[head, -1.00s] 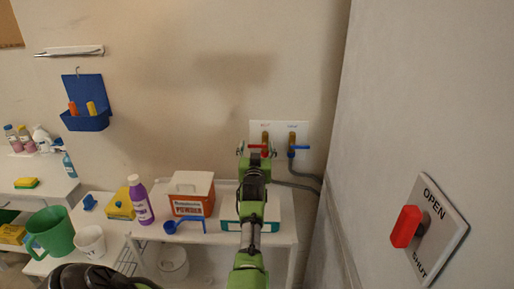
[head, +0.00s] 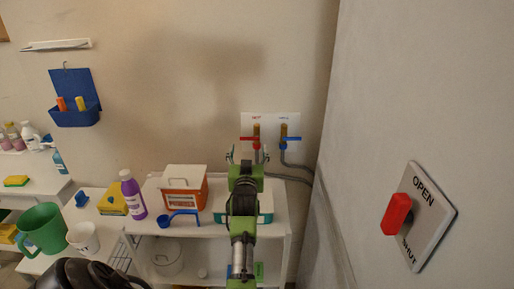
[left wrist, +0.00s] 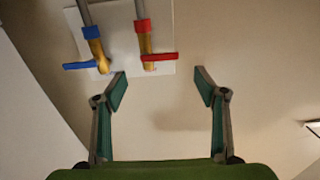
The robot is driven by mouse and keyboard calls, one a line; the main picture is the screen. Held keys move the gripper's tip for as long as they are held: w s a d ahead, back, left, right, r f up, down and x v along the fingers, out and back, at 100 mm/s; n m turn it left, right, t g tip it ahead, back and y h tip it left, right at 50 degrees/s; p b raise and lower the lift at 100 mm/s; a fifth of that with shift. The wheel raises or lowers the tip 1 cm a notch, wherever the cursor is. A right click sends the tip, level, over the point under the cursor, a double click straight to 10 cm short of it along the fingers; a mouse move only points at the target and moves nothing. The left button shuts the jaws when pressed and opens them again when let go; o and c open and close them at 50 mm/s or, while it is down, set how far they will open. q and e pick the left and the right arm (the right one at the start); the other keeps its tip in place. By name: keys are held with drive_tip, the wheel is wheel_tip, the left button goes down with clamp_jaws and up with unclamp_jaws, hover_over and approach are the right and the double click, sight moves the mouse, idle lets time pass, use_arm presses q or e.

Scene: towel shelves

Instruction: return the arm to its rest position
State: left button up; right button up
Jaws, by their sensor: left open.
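My left gripper (head: 245,155) is in the middle of the head view, open and empty, just below the taps. Its two fingers stand wide apart in the left wrist view (left wrist: 160,90), with only bare wall between the tips. The red-handled tap (head: 250,140) is just beyond the fingertips and apart from them in the left wrist view (left wrist: 160,57). The blue-handled tap (head: 291,138) is to its right in the head view. My left arm hides part of the shelf. My right gripper is not in view.
A white shelf (head: 190,228) under the taps holds an orange-and-white powder box (head: 186,190), a blue scoop (head: 163,221) and a teal-and-white box (head: 266,207). A purple bottle (head: 133,197) stands left. A wall with a red lever (head: 397,214) is close on the right.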

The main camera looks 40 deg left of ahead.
use_arm(q)
drive_tip(key=s+d+f+m+h, duration=0.1)
drive_tip(key=d+f, duration=0.1)
drive_tip(key=s+d+f+m+h, duration=0.1)
drive_tip(key=s+d+f, duration=0.1)
drive_tip(key=s+d+f+m+g+h, duration=0.1)
drive_tip(key=d+f, duration=0.1)
drive_tip(key=d, duration=0.1)
drive_tip(key=shift+s+f+h, duration=0.15)
drive_tip(key=shift+f+h, duration=0.25)
drive_tip(key=s+d+f+m+g+h, duration=0.25)
drive_tip(key=s+d+f, duration=0.25)
drive_tip(key=s+d, duration=0.4)
drive_tip(key=s+d+f+m+g+h, duration=0.25)
drive_tip(key=s+d+f+g, duration=0.2)
drive_tip(key=s+d, duration=0.5)
drive_tip(key=s+d+f+m+g+h, duration=0.25)
drive_tip(key=s+d+f, duration=0.35)
drive_tip(key=s, duration=0.5)
drive_tip(key=s+d+f+g+b, duration=0.1)
drive_tip(key=s+f+b, duration=0.2)
drive_tip(key=f, duration=2.7)
drive_tip(key=s+a+f+g+b, duration=0.1)
drive_tip(key=s+a+f, duration=0.1)
drive_tip(key=s+f, duration=1.4)
drive_tip(key=shift+s+a+f+b, duration=0.15)
drive_tip(key=shift+s+a+b, duration=0.15)
drive_tip(key=shift+s+a, duration=0.1)
